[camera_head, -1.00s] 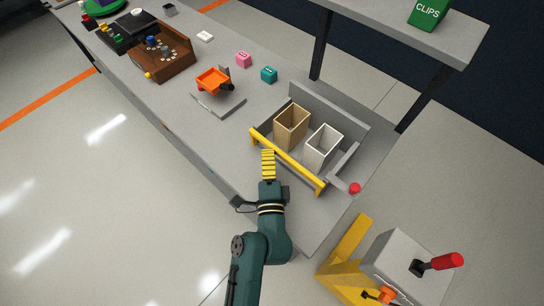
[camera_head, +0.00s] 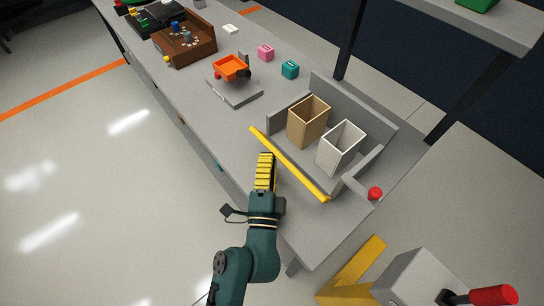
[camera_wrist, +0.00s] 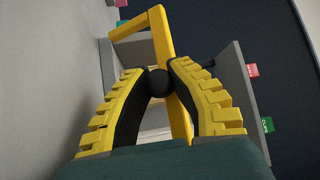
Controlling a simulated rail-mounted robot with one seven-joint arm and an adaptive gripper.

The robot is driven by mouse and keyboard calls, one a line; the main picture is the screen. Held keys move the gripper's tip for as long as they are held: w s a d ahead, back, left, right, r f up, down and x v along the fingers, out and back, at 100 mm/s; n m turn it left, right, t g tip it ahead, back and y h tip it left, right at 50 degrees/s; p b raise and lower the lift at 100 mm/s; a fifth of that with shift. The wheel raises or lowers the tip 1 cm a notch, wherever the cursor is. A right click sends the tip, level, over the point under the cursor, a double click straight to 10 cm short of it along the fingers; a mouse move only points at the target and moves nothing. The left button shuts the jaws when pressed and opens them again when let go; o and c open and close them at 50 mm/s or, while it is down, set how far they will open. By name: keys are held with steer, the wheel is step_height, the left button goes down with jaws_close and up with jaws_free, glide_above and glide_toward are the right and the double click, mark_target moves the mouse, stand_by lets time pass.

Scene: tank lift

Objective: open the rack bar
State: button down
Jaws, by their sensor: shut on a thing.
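The yellow rack bar (camera_head: 298,172) runs across the front of the grey rack (camera_head: 358,100) and stands out from it on my arm's side. It also shows in the wrist view (camera_wrist: 181,108), just beyond my fingers. A round black knob (camera_wrist: 158,82) on the bar sits between my fingertips. My gripper (camera_head: 266,157) has its yellow ribbed fingers shut on this knob; in the head view the fingers hide it. The rack holds a tan open box (camera_head: 308,122) and a white open box (camera_head: 340,148), both upright.
A red knob (camera_head: 375,193) stands at the rack's right corner. An orange tray on a grey scale (camera_head: 234,90), a pink block (camera_head: 266,53) and a teal block (camera_head: 290,69) lie farther up the bench. A yellow stand (camera_head: 350,272) is at lower right.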

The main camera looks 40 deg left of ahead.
steer(key=shift+s+f, duration=0.3)
steer(key=shift+f, duration=0.25)
steer(key=c, duration=0.9)
jaws_free()
steer(key=shift+r, duration=0.1)
steer(key=shift+o, duration=0.2)
steer(key=shift+r, duration=0.15)
step_height(320, 180, up, 9)
steer(key=shift+a+r, duration=0.15)
steer(key=shift+r, duration=0.3)
